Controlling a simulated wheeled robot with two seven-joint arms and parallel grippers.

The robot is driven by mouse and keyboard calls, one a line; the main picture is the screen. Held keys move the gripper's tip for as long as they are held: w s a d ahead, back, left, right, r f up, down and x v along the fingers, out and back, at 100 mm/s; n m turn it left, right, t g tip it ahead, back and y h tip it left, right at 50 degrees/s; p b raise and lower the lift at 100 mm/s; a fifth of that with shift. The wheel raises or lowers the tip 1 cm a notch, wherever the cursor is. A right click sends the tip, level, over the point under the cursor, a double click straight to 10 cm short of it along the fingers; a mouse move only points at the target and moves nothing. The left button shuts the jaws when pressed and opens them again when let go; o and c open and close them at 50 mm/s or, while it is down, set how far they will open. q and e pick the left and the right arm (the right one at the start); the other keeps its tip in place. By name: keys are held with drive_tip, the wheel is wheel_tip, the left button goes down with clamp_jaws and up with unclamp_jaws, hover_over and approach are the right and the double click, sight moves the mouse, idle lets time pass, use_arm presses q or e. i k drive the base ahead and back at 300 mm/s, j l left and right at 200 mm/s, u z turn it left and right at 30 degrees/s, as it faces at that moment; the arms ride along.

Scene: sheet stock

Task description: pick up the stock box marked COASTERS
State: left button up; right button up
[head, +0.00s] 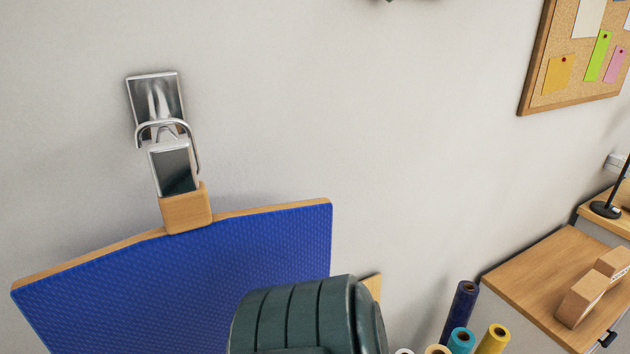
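Two tan cardboard boxes lie on a wooden top at the right edge. The nearer box (580,300) shows no readable marking. The farther box (613,262) touches or nearly touches it and is partly cut off by the picture edge. Dark marks show near the right edge there, too small and cut off to read, so I cannot tell which box, if either, is marked COASTERS. Neither of my grippers is in view.
A blue board (180,285) hangs from a metal wall clip (175,165) at the left. Several rolls, one dark blue (460,308), stand at bottom right. The wooden top (540,275) is bare left of the boxes. A corkboard (565,50) hangs above.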

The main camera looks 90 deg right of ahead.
sight(583, 297)
drive_tip(key=z, duration=4.45)
drive_tip(key=i+l+z, duration=0.15)
drive_tip(key=k+l, duration=0.05)
